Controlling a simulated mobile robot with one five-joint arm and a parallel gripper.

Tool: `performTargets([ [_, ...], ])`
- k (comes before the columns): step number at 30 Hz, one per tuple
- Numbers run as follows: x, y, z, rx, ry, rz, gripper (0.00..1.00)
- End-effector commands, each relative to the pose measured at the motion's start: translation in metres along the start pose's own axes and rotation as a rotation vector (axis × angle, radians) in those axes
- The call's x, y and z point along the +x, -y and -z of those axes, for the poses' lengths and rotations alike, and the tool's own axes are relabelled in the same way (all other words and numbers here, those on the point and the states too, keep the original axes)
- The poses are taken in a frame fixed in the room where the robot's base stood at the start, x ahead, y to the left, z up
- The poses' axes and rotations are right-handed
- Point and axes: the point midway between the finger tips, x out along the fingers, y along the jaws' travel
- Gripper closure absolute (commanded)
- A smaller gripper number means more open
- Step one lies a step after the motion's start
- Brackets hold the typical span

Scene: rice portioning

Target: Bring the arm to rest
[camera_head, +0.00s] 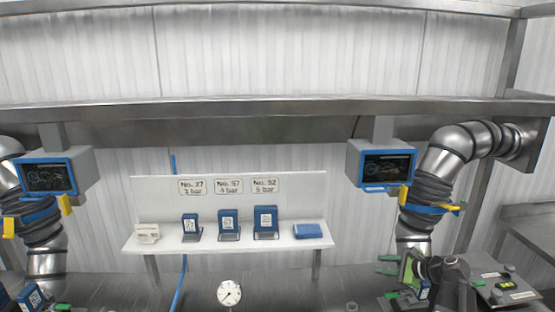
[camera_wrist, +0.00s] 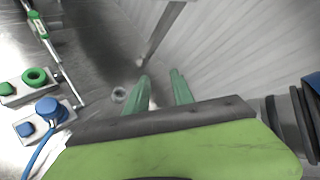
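My gripper (camera_head: 378,264) is at the lower right of the head view, in front of the right-hand steel pipe. Its two green fingers point left, with a gap between them. In the wrist view my gripper (camera_wrist: 160,73) shows both fingers apart, with nothing between them. Its light green body fills the bottom of that view. The fingers touch no object that I can see.
A white shelf (camera_head: 228,246) at the back carries several blue items. A round gauge (camera_head: 229,293) stands at bottom centre. The right steel pipe (camera_head: 414,228) and control panel (camera_head: 505,287) are near my arm. A blue knob (camera_wrist: 48,108) lies left in the wrist view.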

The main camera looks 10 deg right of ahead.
Motion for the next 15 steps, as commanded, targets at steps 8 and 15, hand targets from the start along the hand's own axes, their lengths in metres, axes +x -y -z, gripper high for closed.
performTargets([
  [8,0.103,-0.194,-0.113,-0.984,0.041,-0.679,0.71],
  [15,0.102,-0.277,-0.149,-1.59,0.159,-1.095,0.71],
])
